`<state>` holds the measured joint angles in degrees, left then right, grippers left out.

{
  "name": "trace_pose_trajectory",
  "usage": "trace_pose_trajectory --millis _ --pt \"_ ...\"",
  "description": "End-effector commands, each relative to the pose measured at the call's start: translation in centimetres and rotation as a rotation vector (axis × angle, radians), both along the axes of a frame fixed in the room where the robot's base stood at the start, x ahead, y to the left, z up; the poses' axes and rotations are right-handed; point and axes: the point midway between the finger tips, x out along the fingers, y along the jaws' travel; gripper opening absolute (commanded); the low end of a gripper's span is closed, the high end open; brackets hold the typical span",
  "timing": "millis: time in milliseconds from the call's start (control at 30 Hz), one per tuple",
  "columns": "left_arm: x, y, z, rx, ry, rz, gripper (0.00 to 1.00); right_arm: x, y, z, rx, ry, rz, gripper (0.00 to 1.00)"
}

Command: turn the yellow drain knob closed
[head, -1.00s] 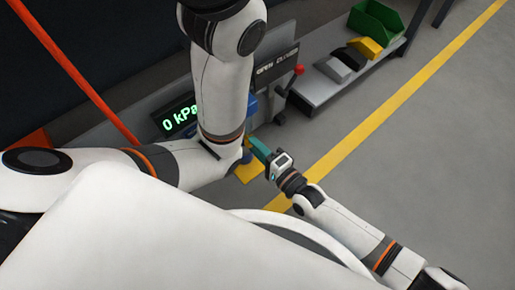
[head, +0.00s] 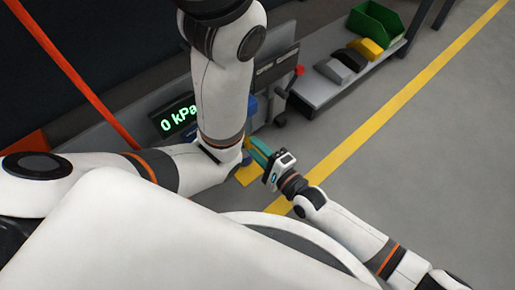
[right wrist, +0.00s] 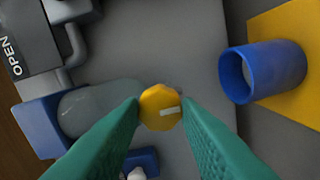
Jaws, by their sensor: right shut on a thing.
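The yellow drain knob (right wrist: 158,118) is small and faceted, with a white mark on its face pointing right in the right wrist view. My right gripper (right wrist: 161,104) has its teal fingers shut on the knob, one fingertip on each side. In the head view the right gripper (head: 259,151) reaches in from the lower right, and the knob is hidden there. My left gripper is not in view; only white arm links show across the left and middle.
A blue cup-like pipe end (right wrist: 235,77) on a yellow plate (right wrist: 300,115) stands right of the knob. A clear cylinder with a blue end block (right wrist: 38,125) lies left. A bench holds a green bin (head: 375,24).

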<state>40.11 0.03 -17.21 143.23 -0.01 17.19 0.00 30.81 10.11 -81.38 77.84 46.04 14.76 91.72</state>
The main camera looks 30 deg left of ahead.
Motion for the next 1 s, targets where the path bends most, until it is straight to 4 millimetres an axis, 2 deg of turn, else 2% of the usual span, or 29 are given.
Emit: trace_pose_trajectory --millis 33,133,167,433,533,667,1000 --pt "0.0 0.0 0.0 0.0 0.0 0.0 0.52 0.0 -0.1 -0.1 -0.001 0.004 0.0 0.34" --pt "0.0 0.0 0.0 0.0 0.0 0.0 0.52 0.0 -0.1 -0.1 -0.001 0.003 0.0 0.5" --pt "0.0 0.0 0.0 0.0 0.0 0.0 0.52 0.0 0.0 -0.1 0.0 0.002 -0.001 0.52" --pt "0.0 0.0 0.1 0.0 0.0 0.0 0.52 0.0 -0.1 0.0 -0.001 0.0 0.0 0.52" --pt "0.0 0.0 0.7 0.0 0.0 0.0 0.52 -0.3 -0.7 0.1 -0.002 0.0 0.0 0.52" --pt "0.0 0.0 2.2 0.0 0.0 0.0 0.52 -1.1 -2.6 0.4 -0.005 0.001 -0.001 0.52" --pt "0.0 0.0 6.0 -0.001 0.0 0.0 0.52 -3.7 -9.1 0.3 -0.004 0.003 -0.001 0.52"
